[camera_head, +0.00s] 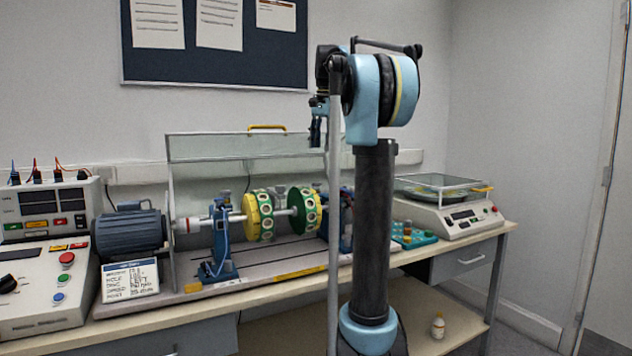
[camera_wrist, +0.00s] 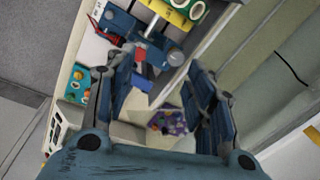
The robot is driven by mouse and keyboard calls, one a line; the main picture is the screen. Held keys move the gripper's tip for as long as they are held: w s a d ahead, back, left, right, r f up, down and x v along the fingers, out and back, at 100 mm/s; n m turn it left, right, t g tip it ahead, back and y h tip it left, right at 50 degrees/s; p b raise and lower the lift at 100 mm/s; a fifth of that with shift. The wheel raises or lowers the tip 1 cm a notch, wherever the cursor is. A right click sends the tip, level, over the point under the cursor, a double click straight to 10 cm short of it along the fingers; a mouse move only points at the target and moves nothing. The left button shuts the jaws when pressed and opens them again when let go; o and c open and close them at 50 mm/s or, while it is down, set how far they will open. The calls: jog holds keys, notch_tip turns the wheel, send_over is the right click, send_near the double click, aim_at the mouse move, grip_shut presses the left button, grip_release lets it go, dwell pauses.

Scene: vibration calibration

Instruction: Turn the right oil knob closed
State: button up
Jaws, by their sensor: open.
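The blue right bearing stand (camera_head: 346,222) is at the right end of the shaft in the head view, partly hidden behind my arm. In the wrist view the blue stand (camera_wrist: 122,22) shows with a round grey knob-like part (camera_wrist: 176,58) and a small red part; I cannot tell which is the oil knob. My gripper (camera_wrist: 160,70) is open and empty, its two dark fingers spread on either side of that area. In the head view my gripper (camera_head: 316,125) hangs above the bench, apart from the stand. The left bearing stand (camera_head: 221,245) is in full view.
Yellow and green discs (camera_head: 258,215) sit on the shaft, with a clear guard (camera_head: 225,148) behind. A blue motor (camera_head: 130,232) and control console (camera_head: 45,290) are left. A teal tray (camera_head: 414,238) and a scale (camera_head: 450,215) are right.

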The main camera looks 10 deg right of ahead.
notch_tip(320, 180, up, 3)
jog(key=m, duration=0.2)
send_over(317, 184)
jog(key=d, duration=0.1)
jog(key=f, duration=0.5)
jog(key=w+f, duration=0.1)
jog(key=f, duration=1.1)
jog(key=shift+w+a, duration=0.25)
jog(key=shift+r, duration=0.1)
jog(key=c, duration=1.1)
jog(key=shift+a, duration=0.25)
jog(key=shift+d, duration=0.2)
